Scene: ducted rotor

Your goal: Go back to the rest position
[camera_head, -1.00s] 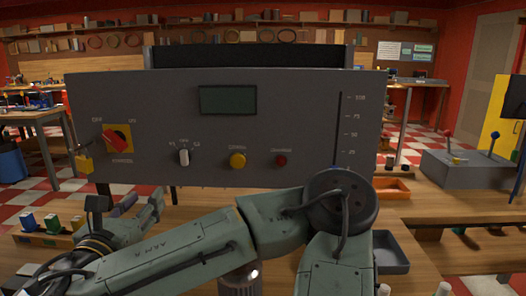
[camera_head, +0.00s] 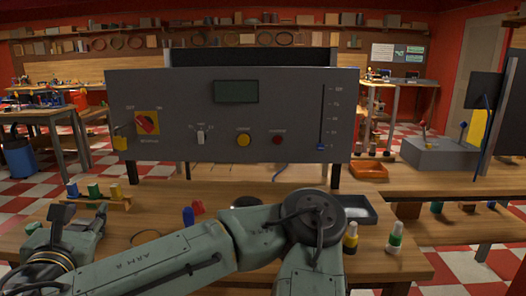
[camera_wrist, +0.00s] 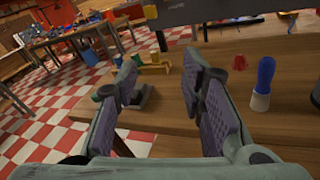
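My gripper (camera_head: 82,216) is at the left of the head view, low in front of the control panel and over the table's left part. It also shows in the wrist view (camera_wrist: 160,72), with its two fingers spread apart and nothing between them. The arm reaches across the bottom of the head view from right to left. The grey control panel (camera_head: 190,92) stands upright behind it, apart from the gripper. It carries a red selector knob (camera_head: 147,122) on a yellow plate, a small switch, a yellow button (camera_head: 243,140), a red button (camera_head: 277,140) and a blue-handled slider (camera_head: 320,147).
On the wooden table (camera_head: 160,200) are a small rack with coloured pieces (camera_head: 95,193), a blue-handled item (camera_head: 188,216), a grey tray (camera_head: 358,209) and bottles (camera_head: 396,237). An orange tray (camera_head: 369,170) and a grey lever box (camera_head: 440,153) stand at right.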

